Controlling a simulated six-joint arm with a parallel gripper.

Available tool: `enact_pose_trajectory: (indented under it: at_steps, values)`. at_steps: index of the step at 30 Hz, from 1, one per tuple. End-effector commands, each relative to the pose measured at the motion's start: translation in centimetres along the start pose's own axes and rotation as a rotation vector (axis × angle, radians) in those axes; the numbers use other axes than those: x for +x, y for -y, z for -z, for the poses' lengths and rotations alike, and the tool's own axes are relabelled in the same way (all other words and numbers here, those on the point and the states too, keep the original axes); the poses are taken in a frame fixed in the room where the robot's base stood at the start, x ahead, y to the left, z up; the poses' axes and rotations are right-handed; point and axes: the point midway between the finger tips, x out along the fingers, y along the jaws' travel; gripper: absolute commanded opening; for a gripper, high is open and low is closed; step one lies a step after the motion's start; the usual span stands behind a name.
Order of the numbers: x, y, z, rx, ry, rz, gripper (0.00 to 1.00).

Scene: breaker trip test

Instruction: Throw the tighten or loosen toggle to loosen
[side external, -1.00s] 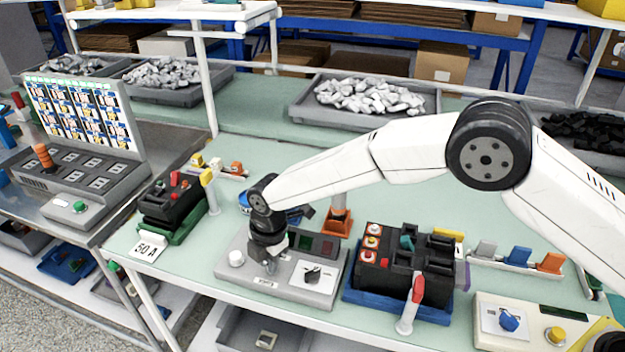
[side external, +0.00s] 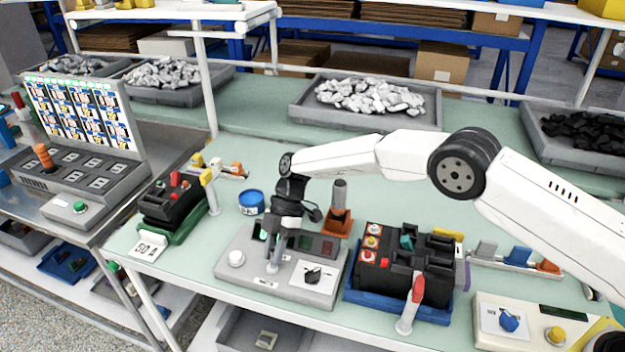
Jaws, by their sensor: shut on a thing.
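A grey control box (side external: 232,275) stands at the front of the green bench. A small silver toggle (side external: 272,268) rises from its top face, behind a small white label; the lettering is too small to read. My gripper (side external: 275,256) points down over the box, its fingers shut on the toggle's upper part. The fingers hide much of the lever, so I cannot tell its exact tilt.
A black selector knob (side external: 313,275) on a white plate and a white round button (side external: 236,258) flank the toggle. An orange-based stand (side external: 338,222) and a blue tin (side external: 251,202) are behind. A black breaker unit (side external: 400,262) in a blue tray is right.

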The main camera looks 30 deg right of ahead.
Motion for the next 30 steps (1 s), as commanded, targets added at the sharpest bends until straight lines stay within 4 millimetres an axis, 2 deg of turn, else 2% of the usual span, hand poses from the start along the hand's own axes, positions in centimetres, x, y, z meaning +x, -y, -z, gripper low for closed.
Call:
enact_pose_trajectory:
  at_steps: [12,30]
  values:
    - [-0.31,-0.42,-0.66,0.015,-0.159,0.059,0.0]
    - [-0.35,-0.45,-0.74,0.019,-0.187,0.071,0.0]
